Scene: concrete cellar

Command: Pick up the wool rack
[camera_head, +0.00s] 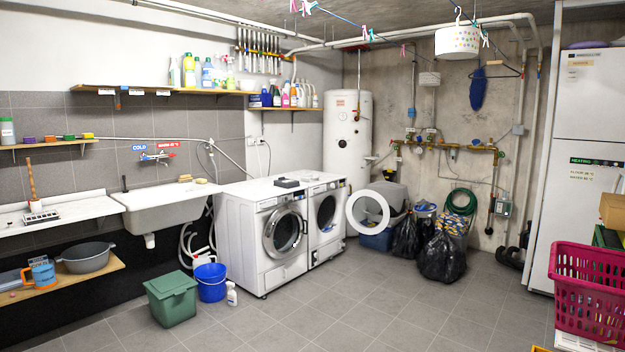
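I cannot make out anything that is clearly a wool rack. A wall rack (258,50) with several upright grey rods hangs above the shelves at the back left, but I cannot tell whether it is the one named. Neither of my grippers shows in the head view.
Two white washing machines (268,190) stand beside a sink (165,207). A green bin (171,299) and blue bucket (210,282) stand on the floor before them. Black bags (443,259) lie at the back. A pink basket (590,290) is at right. The middle floor is clear.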

